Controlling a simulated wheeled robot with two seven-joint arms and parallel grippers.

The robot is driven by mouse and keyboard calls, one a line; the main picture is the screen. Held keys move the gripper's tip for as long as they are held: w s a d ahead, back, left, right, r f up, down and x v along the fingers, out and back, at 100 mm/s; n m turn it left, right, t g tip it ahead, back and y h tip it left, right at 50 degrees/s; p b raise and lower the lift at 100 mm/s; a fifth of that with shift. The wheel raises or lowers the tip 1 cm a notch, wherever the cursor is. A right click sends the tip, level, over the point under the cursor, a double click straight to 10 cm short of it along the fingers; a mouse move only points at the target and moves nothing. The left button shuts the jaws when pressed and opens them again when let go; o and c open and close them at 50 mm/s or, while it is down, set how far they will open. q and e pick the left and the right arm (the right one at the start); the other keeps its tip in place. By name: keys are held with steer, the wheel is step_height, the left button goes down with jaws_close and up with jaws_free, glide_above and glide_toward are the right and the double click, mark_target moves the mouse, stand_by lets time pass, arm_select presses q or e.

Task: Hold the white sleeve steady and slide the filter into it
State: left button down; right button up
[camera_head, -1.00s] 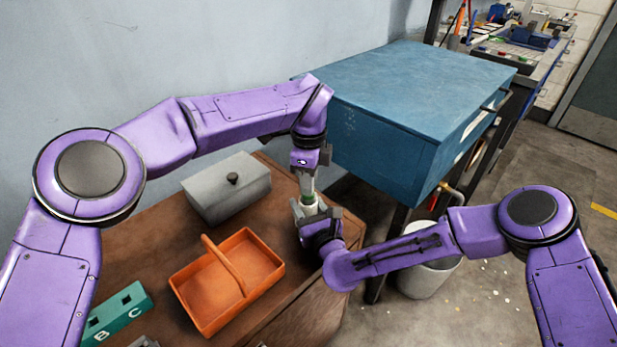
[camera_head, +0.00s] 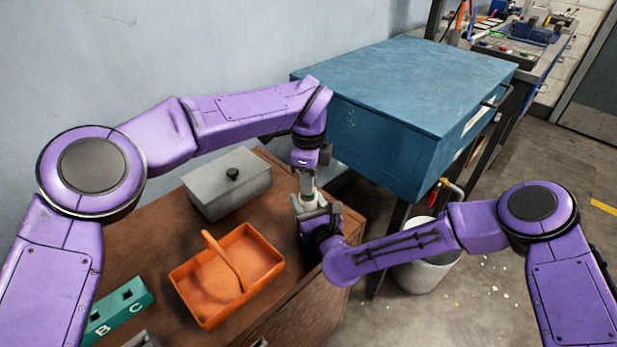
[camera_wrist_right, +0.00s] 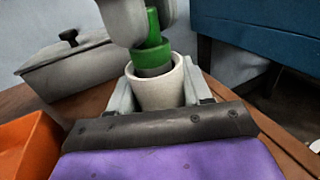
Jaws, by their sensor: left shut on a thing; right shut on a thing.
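The white sleeve (camera_wrist_right: 158,93) stands upright with its open mouth up in the right wrist view. My right gripper (camera_head: 318,212) is shut on it, with a grey finger on either side. The green filter (camera_wrist_right: 152,55) is above it, its darker lower end inside the sleeve's mouth and its green part above the rim. My left gripper (camera_head: 308,184) is shut on the filter's upper part from above; its grey fingers also show in the right wrist view (camera_wrist_right: 138,18). How deep the filter's lower end reaches is hidden by the sleeve wall.
An orange basket (camera_head: 200,318) and a grey lidded box (camera_head: 210,190) sit on the brown table (camera_head: 140,240) to the left. A green block with letters (camera_head: 118,310) lies at the front left. A blue cabinet (camera_head: 410,85) stands behind right, with a white bucket (camera_head: 425,275) below.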

arm_select(q)
steer(key=shift+f, duration=0.35)
steer(key=c, duration=0.6)
jaws_free()
steer(key=shift+c, duration=0.2)
steer(key=shift+r, duration=0.1)
steer(key=shift+r, duration=3.45)
arm_select(e)
steer(key=o, duration=1.1)
steer(key=shift+o, duration=0.2)
steer(key=shift+s, duration=0.1)
